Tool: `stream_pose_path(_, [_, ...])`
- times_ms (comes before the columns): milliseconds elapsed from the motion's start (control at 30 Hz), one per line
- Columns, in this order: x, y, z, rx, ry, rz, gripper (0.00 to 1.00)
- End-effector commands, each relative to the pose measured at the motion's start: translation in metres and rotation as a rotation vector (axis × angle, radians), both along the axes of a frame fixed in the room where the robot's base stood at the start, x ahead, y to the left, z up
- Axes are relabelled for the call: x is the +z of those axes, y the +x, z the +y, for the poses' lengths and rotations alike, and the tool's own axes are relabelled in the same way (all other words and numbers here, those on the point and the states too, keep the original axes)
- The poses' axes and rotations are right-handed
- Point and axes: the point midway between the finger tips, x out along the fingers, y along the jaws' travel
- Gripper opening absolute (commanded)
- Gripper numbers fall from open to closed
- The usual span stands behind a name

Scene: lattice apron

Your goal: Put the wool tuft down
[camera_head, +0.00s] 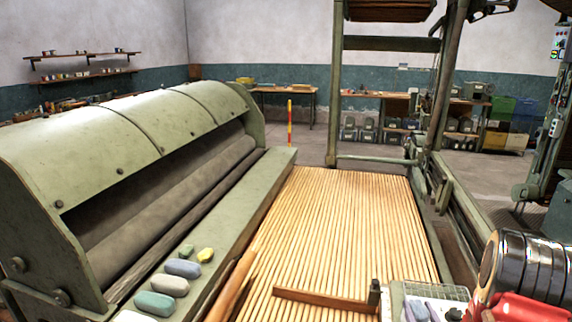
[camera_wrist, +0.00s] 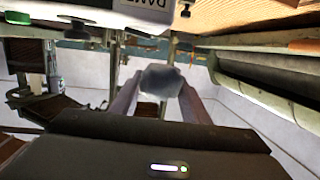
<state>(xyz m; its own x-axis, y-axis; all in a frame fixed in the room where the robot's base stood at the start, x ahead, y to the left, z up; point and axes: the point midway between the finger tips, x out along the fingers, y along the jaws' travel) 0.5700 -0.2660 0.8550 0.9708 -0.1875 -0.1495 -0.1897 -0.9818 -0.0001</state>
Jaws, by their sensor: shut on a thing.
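In the wrist view my gripper (camera_wrist: 160,88) is shut on a small blue-grey lump, the wool tuft (camera_wrist: 160,80), held between its two fingers. The fingers hide its sides. My gripper and the held tuft cannot be made out in the head view. The slatted wooden lattice apron (camera_head: 335,220) lies bare in the middle of the head view, with a reddish-brown bar (camera_head: 325,301) across its near part.
Several rounded lumps, including a yellow one (camera_head: 205,255) and a blue-grey one (camera_head: 183,268), lie on the green ledge (camera_head: 240,205) left of the apron. The hooded machine (camera_head: 130,140) stands farther left. A pale tray (camera_head: 430,292) with small items is at lower right.

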Motion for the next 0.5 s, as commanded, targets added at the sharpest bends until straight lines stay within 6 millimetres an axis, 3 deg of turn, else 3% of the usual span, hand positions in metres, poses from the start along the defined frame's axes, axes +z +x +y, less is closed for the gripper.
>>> stream_pose_path(500, [0.045, 0.065, 0.112, 0.088, -0.001, -0.002, 0.21])
